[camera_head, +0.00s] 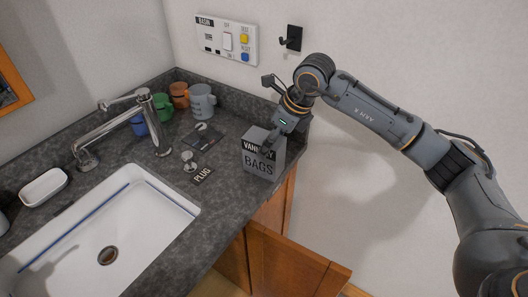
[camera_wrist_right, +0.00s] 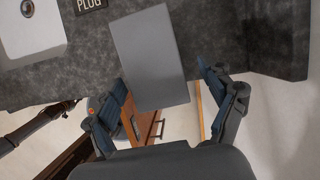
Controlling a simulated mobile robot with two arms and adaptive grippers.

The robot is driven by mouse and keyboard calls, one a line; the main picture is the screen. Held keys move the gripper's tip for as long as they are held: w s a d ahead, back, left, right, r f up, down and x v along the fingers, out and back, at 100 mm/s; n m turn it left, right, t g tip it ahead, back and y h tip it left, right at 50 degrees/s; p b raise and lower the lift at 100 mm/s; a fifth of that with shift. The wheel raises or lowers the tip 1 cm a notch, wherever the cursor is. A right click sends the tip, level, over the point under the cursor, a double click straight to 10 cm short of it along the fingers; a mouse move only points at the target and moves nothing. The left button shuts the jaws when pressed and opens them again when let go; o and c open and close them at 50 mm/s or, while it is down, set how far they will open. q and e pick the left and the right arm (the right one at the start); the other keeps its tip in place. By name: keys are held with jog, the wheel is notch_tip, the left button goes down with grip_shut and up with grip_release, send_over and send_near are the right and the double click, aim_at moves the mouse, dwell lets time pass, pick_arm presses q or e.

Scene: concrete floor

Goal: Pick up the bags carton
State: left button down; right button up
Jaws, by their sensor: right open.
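The bags carton (camera_head: 262,158) is a grey box marked "VANITY BAGS". It stands upright on the dark stone counter near its right front edge. My right gripper (camera_head: 273,138) is over the carton's top from behind and to the right; its fingertips are partly hidden in the head view. In the right wrist view, the carton's plain grey top (camera_wrist_right: 150,58) lies ahead of and between the two spread fingers of the right gripper (camera_wrist_right: 165,88). The fingers are open, with visible room on the right side.
A white sink (camera_head: 105,235) with a chrome faucet (camera_head: 120,125) fills the left of the counter. Several mugs (camera_head: 201,100) stand behind. A drain plug (camera_head: 189,162) and "PLUG" label (camera_head: 203,175) lie left of the carton. An open wooden cabinet door (camera_head: 290,262) juts out below.

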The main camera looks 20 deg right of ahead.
jog(key=shift+a+f, duration=0.2)
jog(key=shift+f, duration=0.1)
jog(key=p+x, duration=0.2)
jog(key=x, duration=0.1)
jog(key=shift+w+a+f, duration=0.2)
jog(key=shift+a+f, duration=0.05)
jog(key=shift+w+a+f, duration=0.1)
jog(key=shift+w+f, duration=0.05)
jog(key=shift+f, duration=0.25)
jog(key=c, duration=1.5)
jog(key=shift+r, duration=0.1)
jog(key=shift+r, duration=0.1)
